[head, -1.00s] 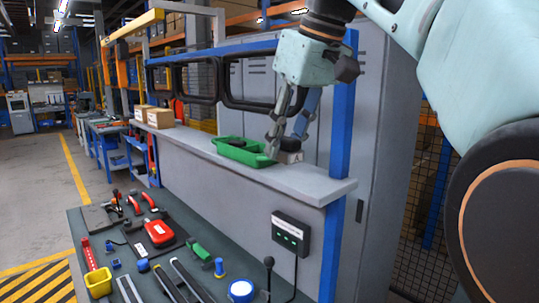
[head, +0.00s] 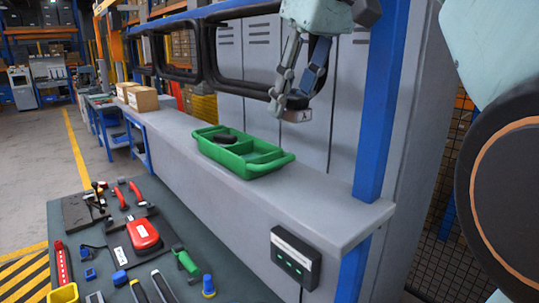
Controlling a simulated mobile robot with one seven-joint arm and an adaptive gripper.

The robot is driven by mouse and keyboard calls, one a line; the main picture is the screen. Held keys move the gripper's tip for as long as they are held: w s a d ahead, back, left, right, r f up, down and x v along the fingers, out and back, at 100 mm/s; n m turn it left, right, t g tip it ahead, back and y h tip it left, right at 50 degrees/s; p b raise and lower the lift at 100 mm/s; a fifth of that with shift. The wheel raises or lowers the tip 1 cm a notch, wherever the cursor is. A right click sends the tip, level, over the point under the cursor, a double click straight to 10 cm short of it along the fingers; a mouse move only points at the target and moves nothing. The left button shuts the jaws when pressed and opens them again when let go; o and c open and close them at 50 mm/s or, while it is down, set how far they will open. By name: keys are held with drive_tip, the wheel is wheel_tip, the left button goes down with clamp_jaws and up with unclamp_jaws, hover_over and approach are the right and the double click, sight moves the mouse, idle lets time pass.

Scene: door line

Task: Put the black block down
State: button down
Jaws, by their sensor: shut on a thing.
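My gripper (head: 290,100) is at the upper middle, above the grey shelf (head: 325,215). It is shut on a small block (head: 301,116), which hangs at the fingertips. The tray sits on the shelf.
A dark rounded item (head: 225,139) lies in the tray's left compartment; its right part looks empty. The shelf is bare right of the tray, up to a blue post (head: 380,110). Cardboard boxes (head: 140,98) stand farther left. Dark window-like frames (head: 245,55) hang behind.

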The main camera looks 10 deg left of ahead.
drive_tip(key=w+a+f, duration=0.2)
drive_tip(key=w, duration=0.1)
drive_tip(key=w+a+f, duration=0.2)
drive_tip(key=a+f, duration=0.1)
drive_tip(key=w+a+f+p, duration=0.1)
drive_tip(key=w+a+f, duration=0.1)
drive_tip(key=w+a, duration=0.1)
drive_tip(key=shift+w+f, duration=0.25)
drive_tip(key=shift+w, duration=0.1)
drive_tip(key=shift+w+a+f, duration=0.2)
drive_tip(key=shift+w+f, duration=0.1)
drive_tip(key=shift+f, duration=0.2)
drive_tip(key=x, duration=0.3)
drive_tip(key=shift+w+f, duration=0.1)
drive_tip(key=shift+f, duration=0.7)
drive_tip(key=shift+f+b, duration=0.1)
drive_tip(key=shift+b, duration=0.25)
drive_tip(key=c, duration=1.8)
unclamp_jaws()
drive_tip(key=shift+o, duration=0.2)
